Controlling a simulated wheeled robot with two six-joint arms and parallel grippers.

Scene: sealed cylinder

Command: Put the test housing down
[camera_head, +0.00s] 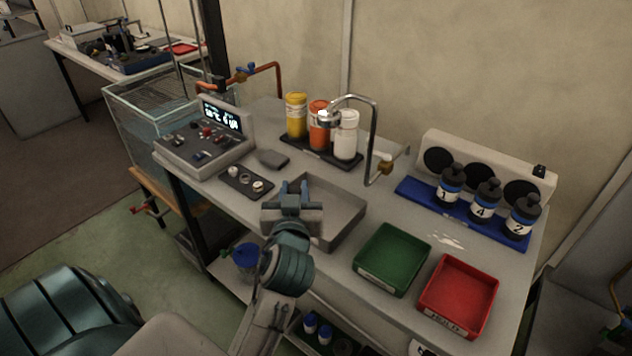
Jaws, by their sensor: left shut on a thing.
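My left gripper (293,187) reaches up from the lower middle of the head view, over the left part of the grey sink basin (345,225). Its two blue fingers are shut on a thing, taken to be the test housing. The gripper body hides nearly all of that thing, so its shape and its height above the basin cannot be told. A blue rack (410,188) at the right holds three dark bottles labelled 1 (451,185), 4 (484,201) and 2 (522,217). My right gripper is not in view.
A green tray (365,278) and a red tray (440,325) stand at the front right. A control box (190,150), a dark plate with knobs (245,182), yellow, orange and white bottles (345,138) and a curved tap (374,130) stand behind. A glass tank (125,120) is at left.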

